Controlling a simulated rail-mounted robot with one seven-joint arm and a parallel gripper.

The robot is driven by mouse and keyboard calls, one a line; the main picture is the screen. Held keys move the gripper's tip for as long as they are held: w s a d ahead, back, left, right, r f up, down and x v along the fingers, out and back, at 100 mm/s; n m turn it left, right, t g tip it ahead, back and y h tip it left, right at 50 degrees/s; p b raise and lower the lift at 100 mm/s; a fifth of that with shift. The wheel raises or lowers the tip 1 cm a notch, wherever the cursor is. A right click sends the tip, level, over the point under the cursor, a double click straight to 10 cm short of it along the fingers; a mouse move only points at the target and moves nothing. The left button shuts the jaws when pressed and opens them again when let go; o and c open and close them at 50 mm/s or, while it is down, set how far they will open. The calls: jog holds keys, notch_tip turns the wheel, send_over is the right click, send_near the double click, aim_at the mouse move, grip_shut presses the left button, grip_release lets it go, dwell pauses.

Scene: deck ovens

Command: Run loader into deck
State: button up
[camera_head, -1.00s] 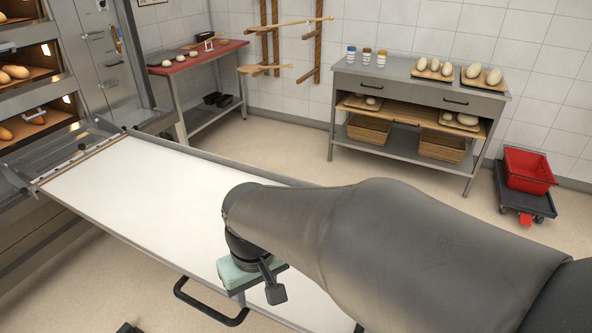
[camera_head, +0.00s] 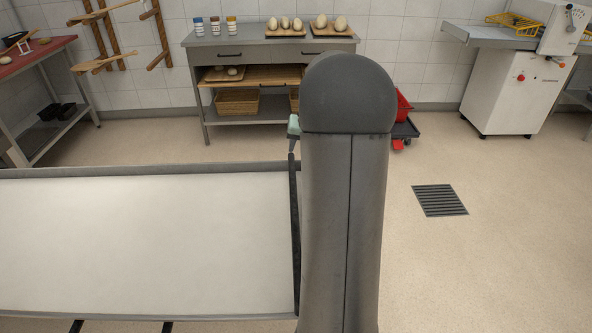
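The loader (camera_head: 140,245) is a long white flat bed with a grey metal rim. It fills the lower left of the head view and runs out of the left edge. My arm stands upright at the loader's right end and covers part of what lies behind it. Only a small pale green part and a dark finger of my gripper (camera_head: 292,135) show at the arm's left side, near the loader's far right corner. Whether it touches the loader, and how its fingers stand, is hidden. The deck oven is out of view.
A grey workbench (camera_head: 225,57) with trays of dough and jars stands at the back. A red-topped table (camera_head: 38,50) is at far left. A red crate (camera_head: 402,107) on a dolly is partly behind my arm. A white machine (camera_head: 517,90) stands at right. The floor around the drain grate (camera_head: 440,200) is clear.

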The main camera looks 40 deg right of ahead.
aim_at(292, 170)
jog(key=x, duration=1.3)
jog(key=shift+w+f, duration=0.1)
jog(key=shift+f, duration=0.25)
jog(key=shift+c, duration=0.3)
grip_shut()
